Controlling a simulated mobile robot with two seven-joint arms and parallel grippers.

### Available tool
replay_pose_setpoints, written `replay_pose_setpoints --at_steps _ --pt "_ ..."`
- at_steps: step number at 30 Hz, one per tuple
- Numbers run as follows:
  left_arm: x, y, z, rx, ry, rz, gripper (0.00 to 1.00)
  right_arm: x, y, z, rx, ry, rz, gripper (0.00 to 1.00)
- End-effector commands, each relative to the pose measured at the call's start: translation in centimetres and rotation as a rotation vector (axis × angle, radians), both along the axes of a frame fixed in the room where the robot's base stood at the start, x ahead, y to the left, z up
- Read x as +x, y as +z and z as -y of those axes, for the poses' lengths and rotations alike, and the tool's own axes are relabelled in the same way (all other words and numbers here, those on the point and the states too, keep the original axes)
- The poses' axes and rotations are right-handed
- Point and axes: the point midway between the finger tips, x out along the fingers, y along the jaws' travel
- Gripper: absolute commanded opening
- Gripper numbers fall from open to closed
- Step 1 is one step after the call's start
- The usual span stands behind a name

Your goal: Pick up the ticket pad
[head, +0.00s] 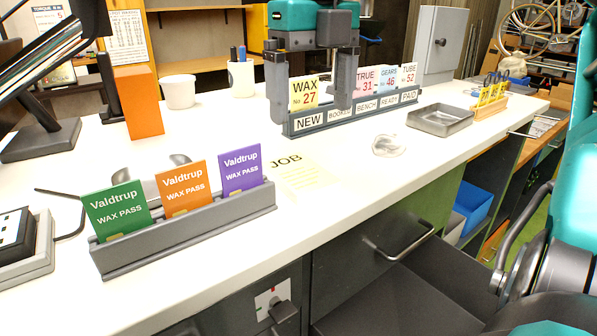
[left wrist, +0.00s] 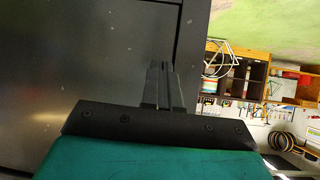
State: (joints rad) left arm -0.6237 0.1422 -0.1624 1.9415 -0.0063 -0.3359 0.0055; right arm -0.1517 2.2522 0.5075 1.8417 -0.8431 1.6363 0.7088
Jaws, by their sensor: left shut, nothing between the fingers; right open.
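A pale cream pad headed JOB (head: 300,177), which looks like the ticket pad, lies flat on the white counter (head: 345,205), right of the wax pass holder. My right gripper (head: 312,112) is open and points down, beyond the pad and apart from it. Its fingers are spread beside the WAX 27 ticket (head: 304,94) at the left end of the ticket rack (head: 350,119); whether they touch the rack is unclear. My left gripper (left wrist: 162,85) is shut and empty in the left wrist view, before a dark panel. It is out of the head view.
A grey holder (head: 190,240) with green, orange and purple wax passes stands front left. A metal tray (head: 440,119) and a small clear dish (head: 388,146) sit on the right. An orange block (head: 138,102) and white cups stand behind. Counter around the pad's front is clear.

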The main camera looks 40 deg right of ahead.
Motion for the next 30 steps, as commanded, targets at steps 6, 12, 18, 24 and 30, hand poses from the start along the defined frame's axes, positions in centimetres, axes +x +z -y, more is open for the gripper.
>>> replay_pose_setpoints --at_steps 6,12,18,24,30 --pt "-0.2 -0.7 -0.1 0.003 0.0 -0.006 0.0 0.0 -4.2 0.0 0.002 0.001 -0.003 0.93" --pt "-0.2 -0.8 -0.1 0.003 0.0 -0.007 0.0 0.0 -5.6 0.0 0.0 0.001 -0.002 0.93" --pt "-0.3 -0.8 -0.1 0.002 0.0 -0.007 0.0 0.1 -8.4 -0.3 0.002 0.002 -0.007 0.93" --pt "-0.2 -1.0 -0.1 0.002 0.0 -0.007 0.0 0.1 -10.5 -0.3 0.002 -0.001 -0.001 0.93" --pt "-0.2 -0.9 0.0 0.002 -0.001 -0.006 0.0 0.2 -10.6 -0.3 0.001 -0.002 0.001 0.93"
